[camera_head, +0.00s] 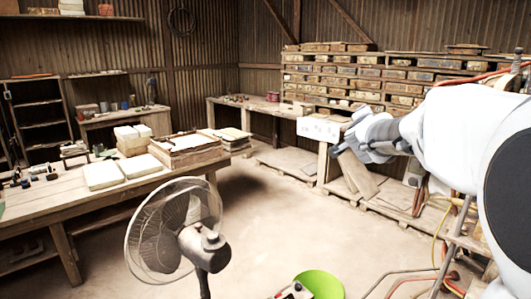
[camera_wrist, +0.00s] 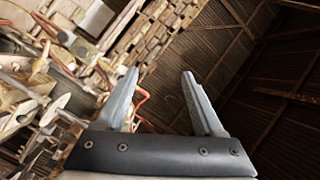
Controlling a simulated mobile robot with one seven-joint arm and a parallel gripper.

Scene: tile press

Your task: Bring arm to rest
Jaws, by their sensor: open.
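My arm is white and reaches in from the right edge of the head view. My gripper (camera_head: 340,142) is raised in the air, apart from every surface, in front of the far bench and the shelves. In the wrist view its two grey fingers stand well apart, and my gripper (camera_wrist: 158,80) is open with nothing between the fingers. The wrist camera is tilted and looks toward the corrugated wall and roof beams.
A standing fan (camera_head: 172,230) is at the front left. A wooden table (camera_head: 130,188) with stacked tiles is on the left. Loaded racks (camera_head: 370,75) line the back wall. A green round thing (camera_head: 320,284) is at the bottom. The middle floor (camera_head: 270,220) is clear.

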